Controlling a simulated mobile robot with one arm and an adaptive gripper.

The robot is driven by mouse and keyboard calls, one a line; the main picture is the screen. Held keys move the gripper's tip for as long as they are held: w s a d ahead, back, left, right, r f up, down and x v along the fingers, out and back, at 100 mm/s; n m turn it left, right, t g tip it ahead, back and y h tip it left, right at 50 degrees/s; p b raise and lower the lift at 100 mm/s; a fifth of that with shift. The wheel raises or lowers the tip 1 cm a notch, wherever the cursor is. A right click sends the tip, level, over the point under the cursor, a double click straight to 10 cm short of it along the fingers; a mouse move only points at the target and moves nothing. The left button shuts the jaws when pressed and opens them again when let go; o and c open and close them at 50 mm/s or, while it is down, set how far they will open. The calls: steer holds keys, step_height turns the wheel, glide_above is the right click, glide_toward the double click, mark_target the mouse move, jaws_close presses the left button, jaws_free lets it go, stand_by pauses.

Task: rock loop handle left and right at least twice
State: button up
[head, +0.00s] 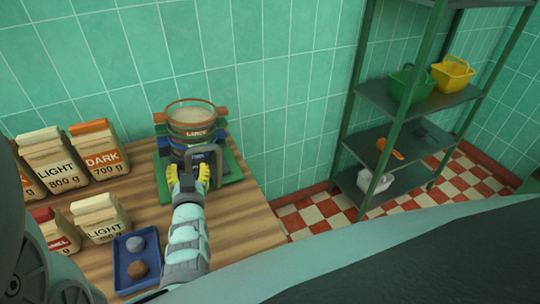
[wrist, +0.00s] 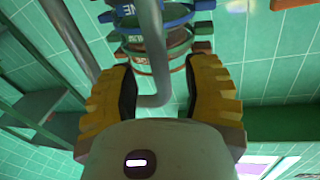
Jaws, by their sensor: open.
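A stack of round sieves stands on a green base (head: 232,160) at the table's back right corner. The orange-rimmed top sieve (head: 192,117) holds pale grains; a blue sieve (head: 180,141) is below it. A grey loop handle (head: 220,166) rises at the near side of the stack. My gripper (head: 188,178) is at the handle, its yellow fingers spread. In the wrist view, the grey bar of the loop handle (wrist: 154,50) runs between the open fingers of my gripper (wrist: 160,85), with gaps visible on both sides. The sieves partly hide behind the handle and gripper.
Several paper bags, including a DARK bag (head: 101,150) and a LIGHT bag (head: 100,218), stand on the left of the table. A blue tray (head: 124,279) with two round pieces lies near my arm. A green metal shelf (head: 400,105) stands at right.

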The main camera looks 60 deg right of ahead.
steer(key=shift+x, duration=1)
steer(key=shift+o, duration=0.2)
jaws_close()
